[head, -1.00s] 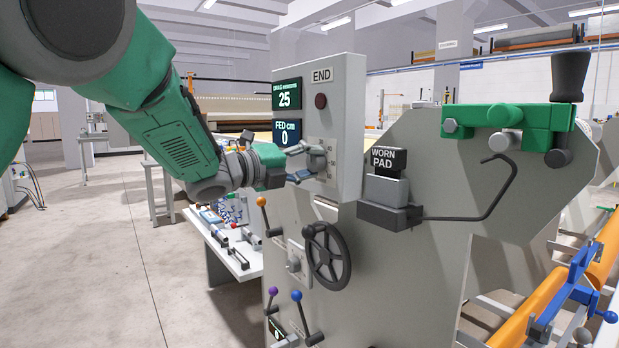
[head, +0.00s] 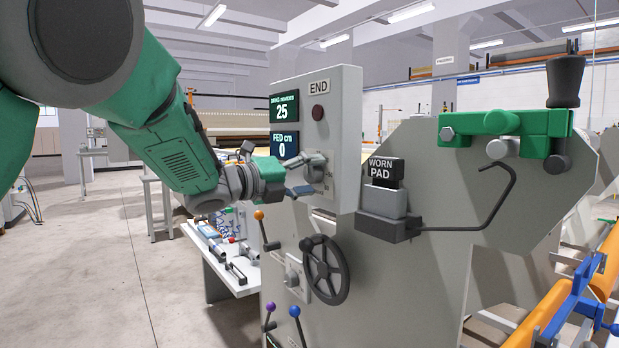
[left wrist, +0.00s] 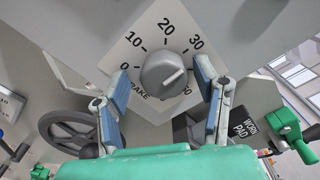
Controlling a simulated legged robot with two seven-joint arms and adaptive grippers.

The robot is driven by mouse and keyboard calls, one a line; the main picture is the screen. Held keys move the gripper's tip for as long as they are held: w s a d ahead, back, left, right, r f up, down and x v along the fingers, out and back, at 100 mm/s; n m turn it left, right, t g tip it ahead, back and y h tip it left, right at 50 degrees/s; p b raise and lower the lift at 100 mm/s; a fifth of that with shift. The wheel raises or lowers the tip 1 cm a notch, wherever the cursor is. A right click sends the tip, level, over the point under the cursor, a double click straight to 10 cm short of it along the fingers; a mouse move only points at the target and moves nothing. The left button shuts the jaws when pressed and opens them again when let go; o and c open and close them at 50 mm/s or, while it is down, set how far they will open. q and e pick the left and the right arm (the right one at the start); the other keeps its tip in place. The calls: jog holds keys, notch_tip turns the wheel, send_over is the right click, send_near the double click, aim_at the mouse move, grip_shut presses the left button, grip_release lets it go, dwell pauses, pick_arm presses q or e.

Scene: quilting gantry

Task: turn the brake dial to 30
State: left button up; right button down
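The brake dial (left wrist: 166,71) is a round grey knob on a pale diamond plate marked 0, 10, 20, 30 and further. Its light pointer line aims right and slightly up, seemingly past the 30 mark; part of the scale is behind a finger. My left gripper (left wrist: 163,88) is open, with one blue-padded finger on each side of the knob and gaps visible. In the head view the left gripper (head: 296,176) is at the dial (head: 314,168) on the grey control box. The drag display (head: 284,108) reads 25. My right gripper is not in view.
The fed display (head: 284,147) reads 0. Below the box are a black handwheel (head: 325,270) and an orange-knobbed lever (head: 259,215). A worn pad block (head: 385,180) and a green clamp (head: 505,124) are to the right. Open floor lies at left.

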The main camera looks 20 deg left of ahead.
pick_arm(q)
jog(key=shift+s+a+r, duration=0.1)
jog(key=shift+s+r, duration=0.05)
jog(key=shift+s, duration=0.1)
jog(key=v, duration=1.1)
jog(key=shift+s+a, duration=0.2)
jog(key=shift+a, duration=0.1)
jog(key=shift+f, duration=0.2)
